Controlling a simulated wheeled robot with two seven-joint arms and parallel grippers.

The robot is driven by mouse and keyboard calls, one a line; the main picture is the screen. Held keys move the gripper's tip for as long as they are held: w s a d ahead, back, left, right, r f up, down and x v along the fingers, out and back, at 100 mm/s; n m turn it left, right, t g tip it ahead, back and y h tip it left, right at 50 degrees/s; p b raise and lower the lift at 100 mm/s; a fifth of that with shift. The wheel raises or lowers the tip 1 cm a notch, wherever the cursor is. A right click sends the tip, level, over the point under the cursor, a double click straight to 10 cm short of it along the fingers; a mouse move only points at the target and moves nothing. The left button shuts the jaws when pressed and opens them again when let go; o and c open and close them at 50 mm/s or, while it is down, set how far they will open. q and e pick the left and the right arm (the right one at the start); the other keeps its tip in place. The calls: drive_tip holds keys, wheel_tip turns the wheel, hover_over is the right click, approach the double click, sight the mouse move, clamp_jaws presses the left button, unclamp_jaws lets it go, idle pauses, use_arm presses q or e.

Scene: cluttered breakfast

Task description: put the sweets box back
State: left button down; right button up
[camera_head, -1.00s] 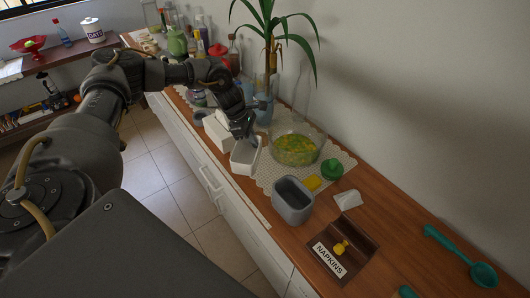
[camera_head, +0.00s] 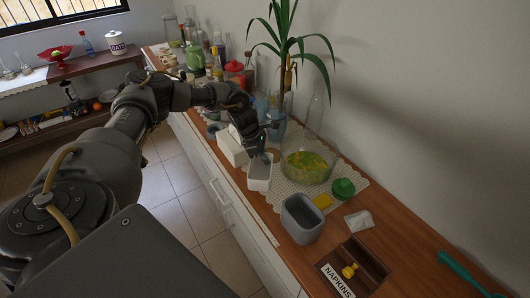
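A small open white box (camera_head: 259,183) with a grey inside stands near the counter's front edge, on the edge of the patterned mat. No label shows on it, so I cannot tell whether it is the sweets box. My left gripper (camera_head: 260,154) points down at its far rim and hides part of it. Whether the fingers touch or grip the rim is too small to tell. A second white box (camera_head: 231,150) stands just behind and left, partly hidden by my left arm. My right gripper is not in view.
A grey bin (camera_head: 301,222), glass bowl of yellow-green food (camera_head: 305,166), green lid (camera_head: 343,188), yellow sponge-like block (camera_head: 322,201) and potted plant (camera_head: 277,125) crowd the mat's side. A wooden napkin box (camera_head: 365,268) is nearer. Bare counter (camera_head: 405,240) lies to its right.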

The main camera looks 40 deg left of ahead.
sight(265, 167)
use_arm(q)
drive_tip(key=shift+f, duration=2.25)
drive_tip(key=shift+f, duration=0.6)
drive_tip(key=c, duration=1.6)
unclamp_jaws()
drive_tip(key=shift+o, duration=0.6)
drive_tip(key=o, duration=0.5)
drive_tip(key=shift+c, duration=0.2)
drive_tip(key=shift+r, duration=0.1)
drive_tip(key=shift+r, duration=6.8)
drive_tip(key=s+d, duration=0.2)
drive_tip(key=d, duration=0.5)
drive_tip(key=s+d, duration=0.3)
drive_tip(key=d, duration=0.5)
drive_tip(key=shift+s, duration=0.15)
